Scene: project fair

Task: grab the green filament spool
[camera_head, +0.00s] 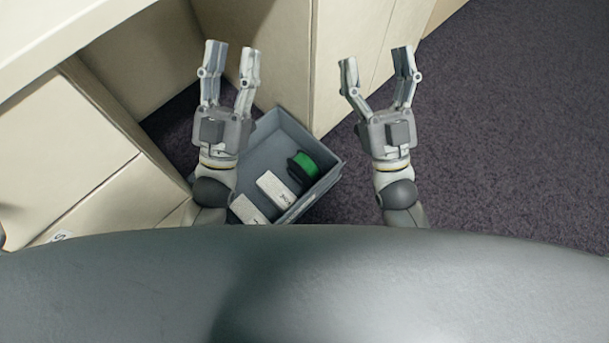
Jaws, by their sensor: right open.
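The green filament spool (306,165), with a dark side flange, lies in a grey open crate (327,151) on the floor, near the crate's right end. My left gripper (229,62) is open and empty, above and to the left of the spool in the picture. Its arm covers the left part of the crate. My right gripper (377,66) is open and empty, above and to the right of the spool in the picture. Neither gripper touches the spool.
Two pale boxes (276,189) (247,209) lie in the crate beside the spool. Cream cabinets (80,165) stand on the left, and another cabinet (325,60) stands behind the crate. Dark carpet (500,130) is clear on the right.

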